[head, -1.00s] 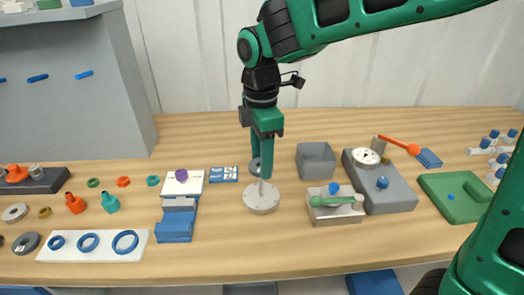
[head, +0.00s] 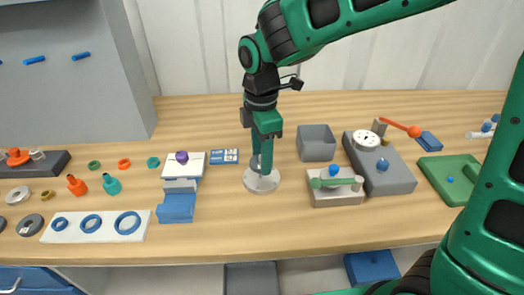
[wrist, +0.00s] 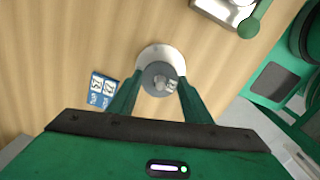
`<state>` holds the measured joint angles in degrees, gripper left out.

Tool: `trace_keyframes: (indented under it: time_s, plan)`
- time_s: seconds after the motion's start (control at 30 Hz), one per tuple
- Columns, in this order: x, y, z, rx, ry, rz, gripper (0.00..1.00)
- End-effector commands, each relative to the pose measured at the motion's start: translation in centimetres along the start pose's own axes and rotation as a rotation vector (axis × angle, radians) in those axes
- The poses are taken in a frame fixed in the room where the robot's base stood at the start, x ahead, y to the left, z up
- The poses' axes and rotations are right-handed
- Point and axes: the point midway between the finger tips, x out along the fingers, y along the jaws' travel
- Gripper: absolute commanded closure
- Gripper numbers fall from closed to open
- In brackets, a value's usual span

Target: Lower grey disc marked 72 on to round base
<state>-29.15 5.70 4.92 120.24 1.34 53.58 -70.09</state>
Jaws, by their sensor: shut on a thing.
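The grey disc marked 72 (wrist: 173,76) is between the fingers of my gripper (wrist: 158,88), which is shut on it; a small grey knob shows at its middle. In the head view the disc (head: 255,162) is partly hidden by a green finger. The pale round base (head: 262,184) stands on the table directly below, and its rim also shows beyond the disc in the wrist view (wrist: 158,52). The disc looks a little above the base plate, over its upright pin. Whether the disc touches the base is hidden.
A blue label card (head: 224,157) lies left of the base. A blue stepped block (head: 177,207) stands to the left. The table in front of the base is clear.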

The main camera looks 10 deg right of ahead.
Motion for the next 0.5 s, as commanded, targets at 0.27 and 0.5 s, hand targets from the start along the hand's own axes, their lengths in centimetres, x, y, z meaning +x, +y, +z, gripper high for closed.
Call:
trace_keyframes:
  time_s: [0.27, 0.5]
  plan:
    - [0.05, 0.00, 0.01, 0.000, 0.000, 0.000, 0.77]
    - [0.04, 0.00, 0.02, 0.000, 0.000, 0.000, 0.33]
